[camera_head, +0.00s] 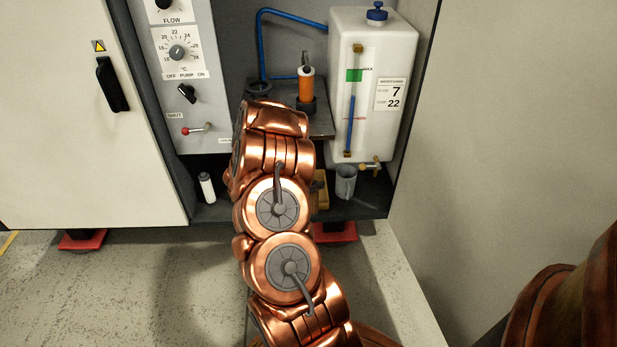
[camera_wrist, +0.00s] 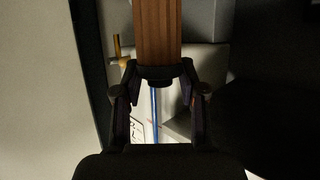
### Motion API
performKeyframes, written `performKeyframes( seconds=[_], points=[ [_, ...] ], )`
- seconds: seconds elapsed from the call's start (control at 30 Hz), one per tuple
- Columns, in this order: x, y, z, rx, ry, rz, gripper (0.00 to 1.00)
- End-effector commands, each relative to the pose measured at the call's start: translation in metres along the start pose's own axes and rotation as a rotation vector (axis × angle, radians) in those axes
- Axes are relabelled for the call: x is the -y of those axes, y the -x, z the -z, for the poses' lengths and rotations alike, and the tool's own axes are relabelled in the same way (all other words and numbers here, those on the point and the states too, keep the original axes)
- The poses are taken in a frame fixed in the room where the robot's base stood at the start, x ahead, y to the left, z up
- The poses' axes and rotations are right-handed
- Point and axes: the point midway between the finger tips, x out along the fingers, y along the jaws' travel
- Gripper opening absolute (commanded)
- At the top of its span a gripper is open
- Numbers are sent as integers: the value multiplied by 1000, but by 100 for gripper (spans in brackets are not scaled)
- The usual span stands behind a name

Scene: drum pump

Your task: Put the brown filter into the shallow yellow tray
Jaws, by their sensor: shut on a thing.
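The brown filter (camera_wrist: 158,32) shows in the wrist view as a brown, ribbed cylinder with a dark end cap, reaching out of the top of the picture. My gripper (camera_wrist: 160,73) is shut on it at the capped end. In the head view my arm hides my gripper and the brown filter. A yellow piece (camera_head: 321,189), probably the yellow tray, shows on the low cabinet floor just right of my arm. Most of it is hidden, so I cannot tell its depth or what it holds.
An orange cylinder (camera_head: 306,84) stands in a dark holder on the grey shelf (camera_head: 321,124). The white tank (camera_head: 391,45) is at right, with a grey cup (camera_head: 346,181) below its tap. A white cylinder (camera_head: 207,187) stands at lower left, below the control panel (camera_head: 180,85).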

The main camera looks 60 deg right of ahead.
Motion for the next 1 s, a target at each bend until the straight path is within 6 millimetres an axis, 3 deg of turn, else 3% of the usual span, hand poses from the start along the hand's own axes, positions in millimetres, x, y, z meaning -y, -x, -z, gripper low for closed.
performKeyframes(
  seconds=[0.6,1.0],
  points=[
    [73,-65,14,-2,0,0,0],
    [89,-81,12,3,4,0,0]
  ],
)
